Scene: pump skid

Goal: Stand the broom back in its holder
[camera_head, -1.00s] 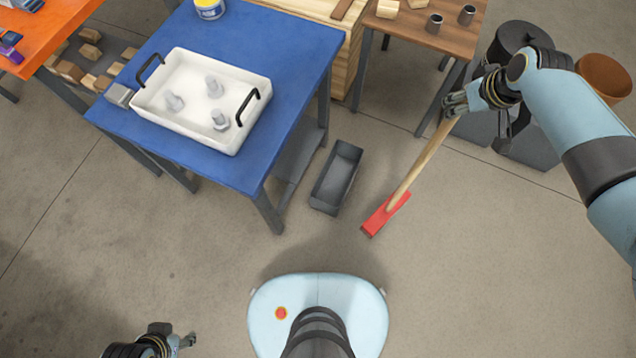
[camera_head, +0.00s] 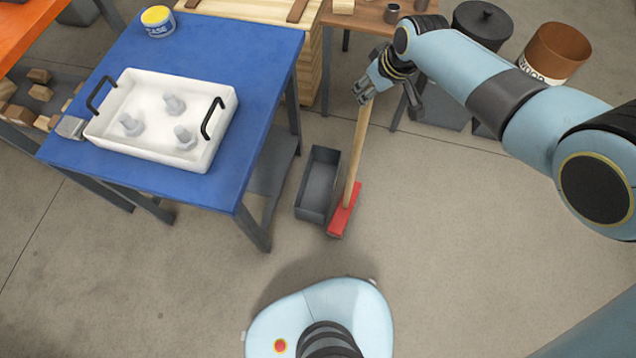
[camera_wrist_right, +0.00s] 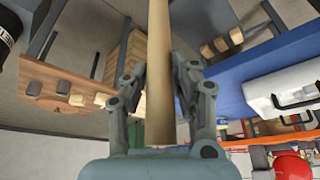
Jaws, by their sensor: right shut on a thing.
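The broom (camera_head: 356,150) has a wooden handle and a red head (camera_head: 343,212). My right gripper (camera_head: 366,92) is shut on the upper part of the handle, which also runs between the fingers in the right wrist view (camera_wrist_right: 160,75). The broom is nearly upright, head down. The head is just right of a dark grey open-topped box (camera_head: 318,183), likely the holder, on the floor beside the blue table. The head looks outside the box; whether they touch, or whether the head rests on the floor, I cannot tell. My left gripper is not in view.
The blue table (camera_head: 222,178) with a white tray (camera_head: 150,150) holding several grey bolts is on the left. A wooden table (camera_head: 375,18), a dark lidded bin (camera_head: 482,22) and a brown bin (camera_head: 555,48) stand at the back. The floor right of the broom is clear.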

